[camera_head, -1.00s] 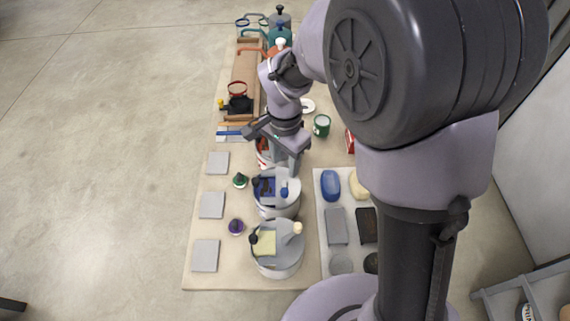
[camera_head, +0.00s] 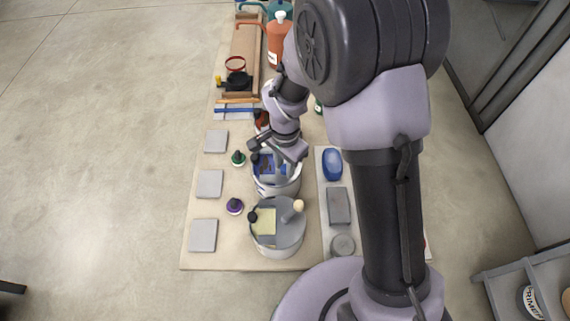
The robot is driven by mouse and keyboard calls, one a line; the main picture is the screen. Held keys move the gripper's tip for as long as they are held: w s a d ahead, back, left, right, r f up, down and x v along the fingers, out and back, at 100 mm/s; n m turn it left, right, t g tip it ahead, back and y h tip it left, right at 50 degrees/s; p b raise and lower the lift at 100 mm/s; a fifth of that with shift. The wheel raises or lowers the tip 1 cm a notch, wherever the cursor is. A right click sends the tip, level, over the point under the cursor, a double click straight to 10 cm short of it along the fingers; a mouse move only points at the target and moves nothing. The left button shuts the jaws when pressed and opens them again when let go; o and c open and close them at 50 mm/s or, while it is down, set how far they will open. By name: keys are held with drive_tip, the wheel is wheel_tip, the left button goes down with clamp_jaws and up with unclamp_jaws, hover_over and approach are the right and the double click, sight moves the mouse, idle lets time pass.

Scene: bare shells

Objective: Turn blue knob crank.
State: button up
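A light grey round drum (camera_head: 279,189) with a blue panel (camera_head: 267,164) on its lid stands near the middle of the table. Its blue knob, which showed at the lid's right side before, is now hidden behind my arm's end. My gripper (camera_head: 268,145) is over the far part of this drum's lid. Its fingers are small and partly covered by the wrist, so I cannot tell whether they are open or touch the knob.
A similar drum (camera_head: 278,248) with a cream knob (camera_head: 298,205) stands nearer. Small green (camera_head: 238,158) and purple (camera_head: 235,206) knobbed items and grey plates (camera_head: 204,235) lie left. A grey mat at right holds a blue oval (camera_head: 332,164) and grey blocks. Open floor lies left.

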clamp_jaws()
